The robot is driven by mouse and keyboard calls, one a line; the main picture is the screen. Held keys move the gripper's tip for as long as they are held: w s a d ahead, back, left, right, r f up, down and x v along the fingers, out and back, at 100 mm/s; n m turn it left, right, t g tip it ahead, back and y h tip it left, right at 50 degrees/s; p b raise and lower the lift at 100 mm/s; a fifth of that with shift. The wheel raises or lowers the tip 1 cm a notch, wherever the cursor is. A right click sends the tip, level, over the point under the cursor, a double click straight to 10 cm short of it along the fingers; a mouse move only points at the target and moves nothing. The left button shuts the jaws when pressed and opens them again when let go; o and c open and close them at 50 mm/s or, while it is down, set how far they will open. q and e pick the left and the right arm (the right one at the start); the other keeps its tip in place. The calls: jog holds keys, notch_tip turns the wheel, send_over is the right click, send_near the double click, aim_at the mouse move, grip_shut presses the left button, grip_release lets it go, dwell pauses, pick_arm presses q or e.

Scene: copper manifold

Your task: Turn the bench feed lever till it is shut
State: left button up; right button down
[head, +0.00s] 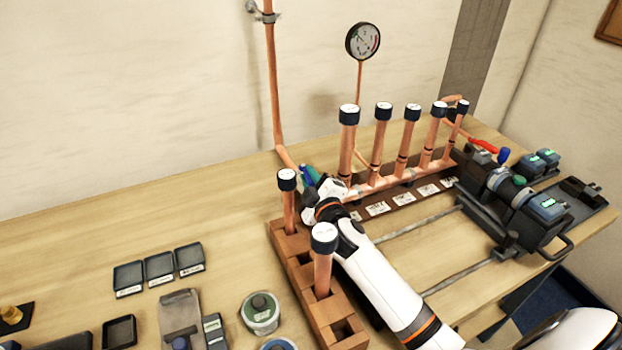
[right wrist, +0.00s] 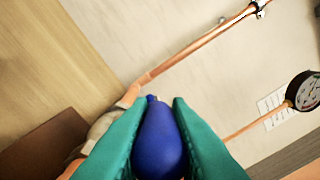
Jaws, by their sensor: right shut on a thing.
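The bench feed lever has a blue rounded handle (right wrist: 158,138), seen close up in the right wrist view. In the head view a small part of the blue handle (head: 306,181) shows at the left end of the copper manifold (head: 385,184). My right gripper (head: 312,174) has its teal fingers on either side of the handle and is shut on it. The two fingers also show in the right wrist view (right wrist: 160,125). The valve body under the handle is mostly hidden by the fingers and my right arm. My left gripper is not in view.
A wooden rack (head: 290,268) with upright capped copper tubes stands close beside my right arm. Capped risers and a pressure gauge (head: 363,41) rise behind. A vertical copper feed pipe (head: 272,85) runs up the wall. Small trays (head: 159,267) lie at left; the table's back left is clear.

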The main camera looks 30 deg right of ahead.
jog(key=c, duration=1.3)
grip_release()
jog(key=shift+c, duration=0.2)
jog(key=shift+s, duration=0.1)
jog(key=shift+s+f, duration=0.1)
jog(key=shift+s, duration=0.25)
jog(key=s+a+b, duration=0.1)
jog(key=s+b, duration=0.1)
jog(key=s, duration=0.9)
jog(key=shift+a, duration=0.3)
